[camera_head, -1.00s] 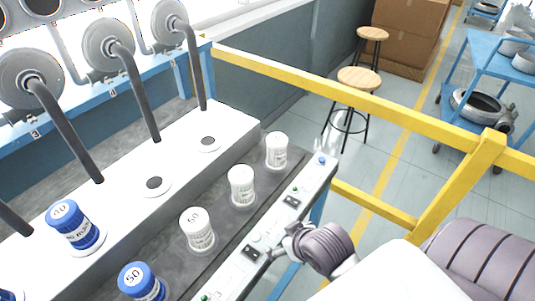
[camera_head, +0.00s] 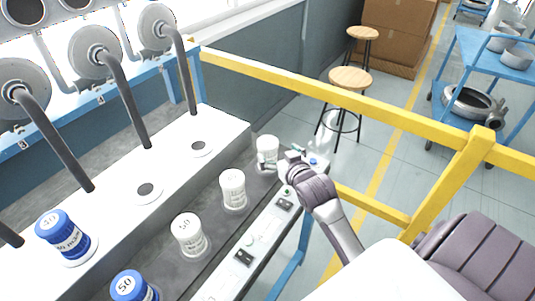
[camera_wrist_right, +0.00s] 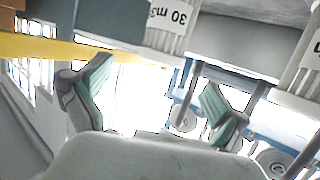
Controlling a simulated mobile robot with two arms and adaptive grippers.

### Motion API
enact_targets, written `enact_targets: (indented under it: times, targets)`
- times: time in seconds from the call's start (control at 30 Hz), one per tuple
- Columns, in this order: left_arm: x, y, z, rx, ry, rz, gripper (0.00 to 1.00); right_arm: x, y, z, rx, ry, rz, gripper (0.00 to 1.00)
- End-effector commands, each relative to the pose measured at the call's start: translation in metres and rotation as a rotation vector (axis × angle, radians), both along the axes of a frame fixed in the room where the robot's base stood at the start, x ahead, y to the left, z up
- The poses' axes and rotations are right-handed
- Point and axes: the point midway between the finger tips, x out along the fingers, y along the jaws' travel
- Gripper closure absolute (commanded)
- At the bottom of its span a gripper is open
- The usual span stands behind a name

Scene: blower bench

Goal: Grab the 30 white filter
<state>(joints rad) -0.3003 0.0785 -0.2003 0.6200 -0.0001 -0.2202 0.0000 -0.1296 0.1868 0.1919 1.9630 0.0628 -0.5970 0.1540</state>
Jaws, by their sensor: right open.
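The white filter marked 30 (camera_wrist_right: 168,24) is at the top of the right wrist view, its print upside down. It appears to be the farthest white filter (camera_head: 266,146) in the row on the bench in the head view, standing upright. My right gripper (camera_head: 281,161) is beside its right side, partly overlapping it in the picture. In the wrist view the two fingers of my right gripper (camera_wrist_right: 157,80) are spread with nothing between them. I cannot tell whether a finger touches the filter. My left gripper is not in view.
Two more white filters (camera_head: 233,190) (camera_head: 190,235) stand nearer in the same row. Blue-capped filters (camera_head: 66,236) (camera_head: 134,288) are at the lower left. Dark pipes (camera_head: 125,99) rise behind. A yellow rail (camera_head: 330,95) runs beyond the bench.

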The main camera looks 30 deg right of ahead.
Motion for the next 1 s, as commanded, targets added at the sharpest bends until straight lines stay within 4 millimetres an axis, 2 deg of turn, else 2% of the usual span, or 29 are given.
enact_targets:
  times: [0.1,0.33,0.6,0.93,1.0]
  targets:
    - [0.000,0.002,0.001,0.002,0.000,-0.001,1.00,0.016,-0.003,-0.004,0.000,-0.001,0.000,0.01]
    - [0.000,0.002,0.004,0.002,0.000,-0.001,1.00,0.031,-0.005,-0.010,0.000,0.001,0.000,0.01]
    - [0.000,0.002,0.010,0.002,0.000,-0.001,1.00,0.065,-0.010,-0.024,0.000,0.001,0.000,0.01]
    - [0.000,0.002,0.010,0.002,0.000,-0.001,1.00,0.071,-0.011,-0.027,0.000,0.001,0.001,0.01]
    - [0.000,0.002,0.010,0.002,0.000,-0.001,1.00,0.071,-0.011,-0.027,0.000,0.001,0.001,0.13]
